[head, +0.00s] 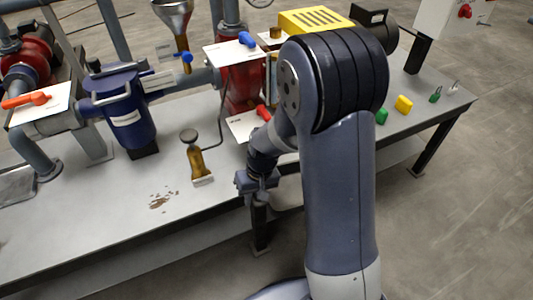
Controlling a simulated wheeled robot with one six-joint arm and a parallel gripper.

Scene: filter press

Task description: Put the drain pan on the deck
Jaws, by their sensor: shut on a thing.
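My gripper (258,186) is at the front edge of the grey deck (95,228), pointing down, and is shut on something. My arm and the small size of the view hide most of what it holds. A pale, rounded shape (287,196) shows just right of the gripper, partly behind my arm. I cannot tell whether it is the drain pan in my grip. A shallow grey metal tray (18,187) lies at the left edge of the view, cut off by the frame. A brown, spotted stain (161,200) marks the deck left of my gripper.
A blue strainer housing (126,112) stands behind the stain. A brass fitting with a knob (195,162) stands between the stain and my gripper. Red pumps and valve handles line the back. Green and yellow tags (404,104) lie at the right. The deck's front left is clear.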

